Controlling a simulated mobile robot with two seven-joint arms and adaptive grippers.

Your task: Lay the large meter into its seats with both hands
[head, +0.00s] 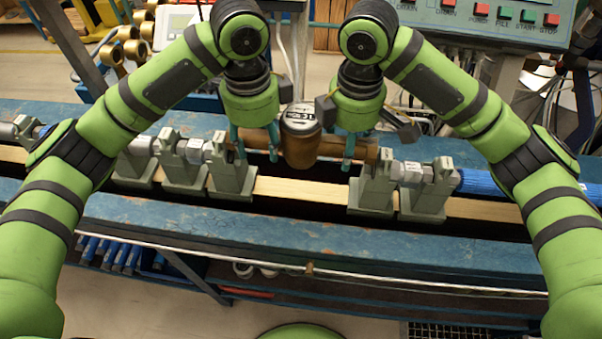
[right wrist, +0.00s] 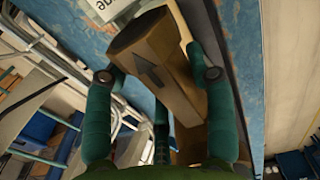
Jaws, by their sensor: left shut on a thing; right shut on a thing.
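The large meter (head: 300,148), a brown brass body with a pale round dial, is level between the grey inner left seat (head: 231,178) and inner right seat (head: 374,190). My left gripper (head: 256,145) is shut on its left pipe. My right gripper (head: 350,150) is shut on its right pipe. The right wrist view shows the brown body with an arrow (right wrist: 152,75) between the fingers of my right gripper (right wrist: 156,72). The pipe ends are close to the seat tops; I cannot tell whether they touch.
More grey stands (head: 182,172) with silver fittings line the blue bench (head: 300,220) on the left. A blue pipe (head: 483,183) joins the right row. A green control panel (head: 490,18) with buttons is behind on the right. Brass parts (head: 135,45) stand at the back left.

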